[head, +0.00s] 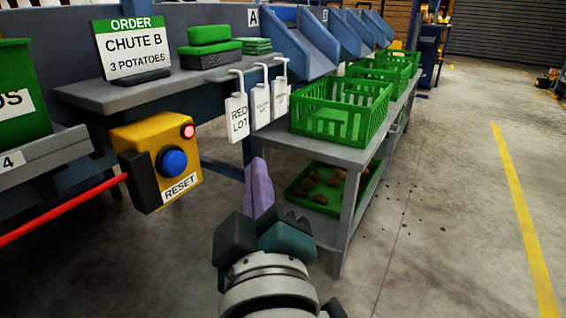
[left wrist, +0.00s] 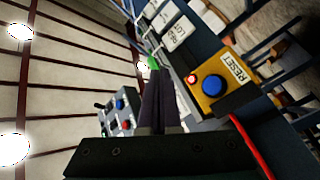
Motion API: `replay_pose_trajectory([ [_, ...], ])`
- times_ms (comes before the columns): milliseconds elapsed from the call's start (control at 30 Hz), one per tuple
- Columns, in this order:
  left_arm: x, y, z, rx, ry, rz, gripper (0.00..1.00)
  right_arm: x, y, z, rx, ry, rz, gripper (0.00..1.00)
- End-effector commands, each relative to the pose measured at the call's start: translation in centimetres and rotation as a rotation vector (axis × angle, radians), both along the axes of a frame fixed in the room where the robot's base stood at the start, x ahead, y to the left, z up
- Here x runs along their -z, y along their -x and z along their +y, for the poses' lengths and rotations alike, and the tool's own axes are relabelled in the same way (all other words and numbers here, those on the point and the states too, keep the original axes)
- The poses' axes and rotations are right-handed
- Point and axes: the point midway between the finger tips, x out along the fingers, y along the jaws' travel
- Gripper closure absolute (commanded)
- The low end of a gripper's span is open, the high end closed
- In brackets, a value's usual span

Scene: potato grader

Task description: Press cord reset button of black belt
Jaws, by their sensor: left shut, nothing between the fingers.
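A yellow box (head: 183,188) marked RESET carries a round blue button (head: 174,161) and a small red lamp (head: 188,131) that glows. A red cord (head: 75,205) runs from the left into the black part on the box's left side. My left gripper (head: 259,168) has purple fingers, shut and empty, pointing up to the right of the box and apart from it. In the left wrist view the blue button (left wrist: 212,85) lies to the right of the shut fingers (left wrist: 158,75), with the RESET label facing the camera. My right gripper is not in view.
A grey table (head: 340,153) with green crates (head: 345,110) stands right of the box; a green tray of potatoes (head: 325,190) sits on its lower shelf. White tags (head: 237,117) hang from hooks near the gripper. Open floor (head: 440,200) lies at right.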

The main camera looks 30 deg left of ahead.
Motion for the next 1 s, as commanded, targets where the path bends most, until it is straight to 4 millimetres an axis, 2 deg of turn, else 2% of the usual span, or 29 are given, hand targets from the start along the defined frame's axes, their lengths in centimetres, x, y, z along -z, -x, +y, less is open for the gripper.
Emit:
replay_pose_trajectory([
  [33,1.4,0.3,0.3,-0.034,0.007,0.004,1.0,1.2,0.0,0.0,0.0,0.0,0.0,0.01],
  [133,2.1,0.8,0.8,-0.08,0.015,0.011,1.0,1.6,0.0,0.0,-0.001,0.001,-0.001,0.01],
  [667,2.1,1.0,1.6,-0.098,0.016,0.014,1.0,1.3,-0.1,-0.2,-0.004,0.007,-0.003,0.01],
  [1000,2.1,0.7,6.0,-0.098,0.012,0.013,1.0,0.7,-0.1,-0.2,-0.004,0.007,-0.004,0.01],
])
